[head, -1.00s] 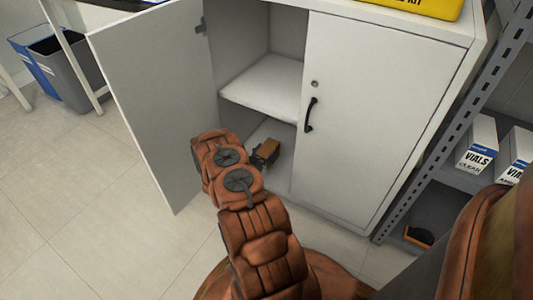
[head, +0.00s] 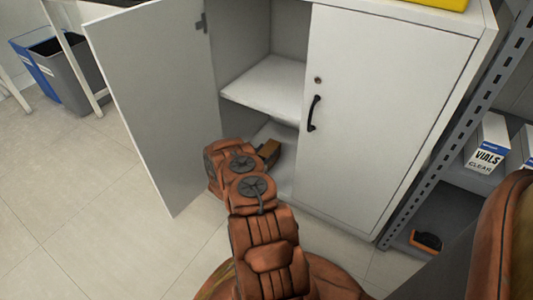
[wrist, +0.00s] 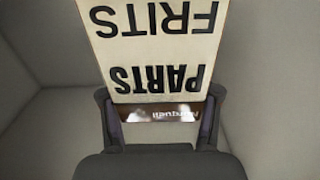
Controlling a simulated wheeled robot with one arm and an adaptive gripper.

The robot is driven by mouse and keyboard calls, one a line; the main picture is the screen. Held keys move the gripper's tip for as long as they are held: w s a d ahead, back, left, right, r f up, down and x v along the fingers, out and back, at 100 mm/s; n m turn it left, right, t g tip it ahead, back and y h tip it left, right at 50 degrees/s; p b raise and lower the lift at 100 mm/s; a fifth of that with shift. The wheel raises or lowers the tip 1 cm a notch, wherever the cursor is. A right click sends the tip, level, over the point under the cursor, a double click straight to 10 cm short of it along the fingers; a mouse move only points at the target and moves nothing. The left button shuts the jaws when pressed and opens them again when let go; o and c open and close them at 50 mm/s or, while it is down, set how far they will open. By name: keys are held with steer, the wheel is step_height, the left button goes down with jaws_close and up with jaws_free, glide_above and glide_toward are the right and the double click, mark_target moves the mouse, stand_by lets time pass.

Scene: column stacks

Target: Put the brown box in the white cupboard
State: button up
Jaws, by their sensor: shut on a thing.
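The white cupboard (head: 385,110) stands ahead in the head view. Its left door is swung wide open and its right door is shut. The brown box (head: 270,151) shows at the lower opening, below the middle shelf, partly hidden by my wrist. In the wrist view the box (wrist: 155,45) presents a pale label with dark upside-down letters, "PARTS" and "FRITS". My gripper (wrist: 160,108) is shut on the box, a finger at each side. Grey-white walls surround it in that view. Whether the box touches the cupboard floor cannot be told.
The open door (head: 155,105) stands left of my arm. The middle shelf (head: 265,82) is bare where visible. A metal rack (head: 460,125) with a white vials box (head: 487,145) is at the right. Bins (head: 70,75) stand at the far left.

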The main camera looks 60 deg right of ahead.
steer(key=shift+f, duration=0.55)
steer(key=o, duration=1.3)
steer(key=shift+s+f, duration=0.1)
steer(key=shift+f, duration=0.05)
steer(key=shift+o, duration=0.2)
steer(key=shift+s+r, duration=0.1)
steer(key=shift+r, duration=0.4)
steer(key=a+p, duration=0.5)
steer(key=a, duration=0.7)
steer(key=shift+r, duration=0.2)
